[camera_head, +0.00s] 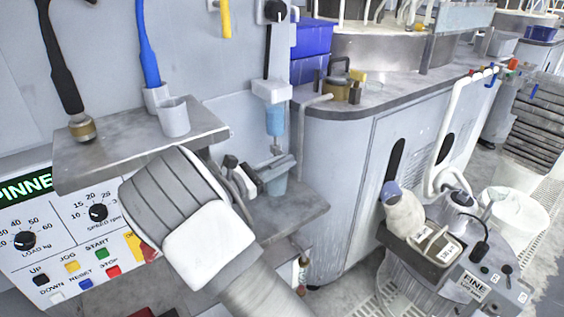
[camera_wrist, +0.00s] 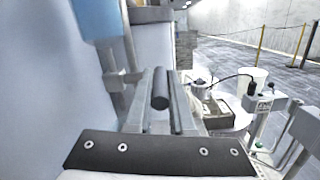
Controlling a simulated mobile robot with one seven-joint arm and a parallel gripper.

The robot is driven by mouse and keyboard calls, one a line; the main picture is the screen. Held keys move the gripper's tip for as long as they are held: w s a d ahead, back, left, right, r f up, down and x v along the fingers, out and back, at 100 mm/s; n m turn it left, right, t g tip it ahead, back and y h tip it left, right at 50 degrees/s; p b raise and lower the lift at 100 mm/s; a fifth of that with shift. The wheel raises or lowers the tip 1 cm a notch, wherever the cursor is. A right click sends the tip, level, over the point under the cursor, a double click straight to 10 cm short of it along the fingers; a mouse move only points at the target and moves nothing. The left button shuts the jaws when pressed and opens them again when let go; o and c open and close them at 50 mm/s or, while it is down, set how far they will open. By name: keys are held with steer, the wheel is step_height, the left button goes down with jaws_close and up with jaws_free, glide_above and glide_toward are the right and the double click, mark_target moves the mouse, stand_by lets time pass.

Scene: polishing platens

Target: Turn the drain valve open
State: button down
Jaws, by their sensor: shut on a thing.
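My gripper (camera_head: 280,168) is at the wall unit, just below a blue filter-like bowl (camera_head: 275,121) and beside a light blue cup (camera_head: 275,184). The blue bowl (camera_wrist: 97,18) is at upper left there, with a grey pipe (camera_wrist: 130,60) running down beside the fingers.
A grey shelf (camera_head: 105,158) with a small cup (camera_head: 173,117) is at left, above a control panel (camera_head: 70,245). A grey cabinet (camera_head: 345,190) stands close on the right.

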steer(key=shift+d+f+t+h, duration=0.1)
steer(key=shift+f+t+h, duration=0.15)
steer(key=shift+t+h, duration=0.5)
steer(key=shift+f+t+h, duration=0.2)
steer(key=shift+t+h, duration=0.25)
steer(key=shift+h, duration=0.6)
steer(key=c, duration=0.8)
jaws_free()
steer(key=shift+s+a+f, duration=0.15)
steer(key=shift+a+f, duration=0.05)
steer(key=shift+a, duration=0.2)
steer(key=s+a+p, duration=0.1)
steer(key=s+a, duration=0.2)
steer(key=a, duration=0.1)
steer(key=s+a+f, duration=0.1)
steer(key=s+a, duration=0.1)
steer(key=a, duration=0.2)
steer(key=s+a+f+p, duration=0.1)
steer(key=s+a, duration=0.2)
steer(key=a, duration=0.1)
steer(key=shift+s+a+p, duration=0.35)
steer(key=shift+a, duration=0.05)
